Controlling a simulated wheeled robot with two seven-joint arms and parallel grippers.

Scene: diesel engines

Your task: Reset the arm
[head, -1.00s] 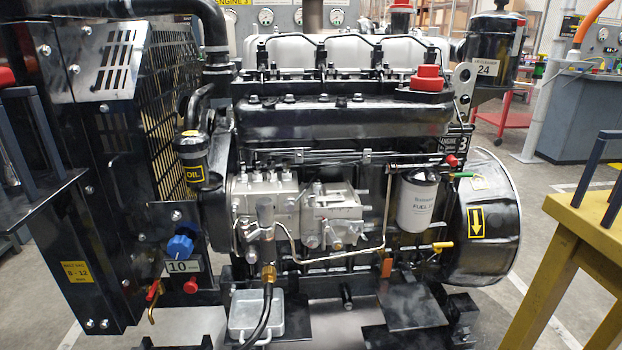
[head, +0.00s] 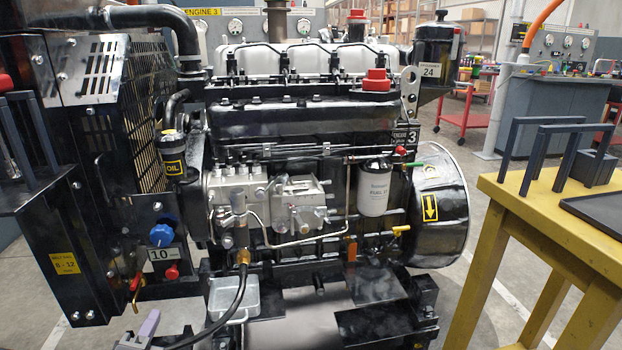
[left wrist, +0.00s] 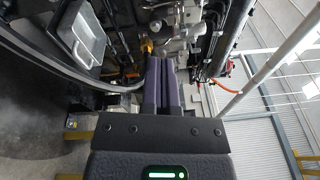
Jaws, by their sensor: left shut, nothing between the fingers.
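My left gripper (head: 148,326) shows at the bottom left of the head view, low in front of the engine (head: 300,180), with only its grey-purple fingers and part of its body in frame. In the left wrist view its two dark purple fingers (left wrist: 163,62) lie side by side, shut and empty, pointing toward the engine. A metal drip tray (left wrist: 88,42) and a black hose (left wrist: 60,62) are to their left in that view. My right gripper is not in view.
A yellow table (head: 498,193) with black handled frames stands at the right. The black radiator guard (head: 120,140) with a blue knob (head: 161,235) is at the left. The silver tray (head: 234,296) sits under the hose (head: 240,295). Floor shows between engine and table.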

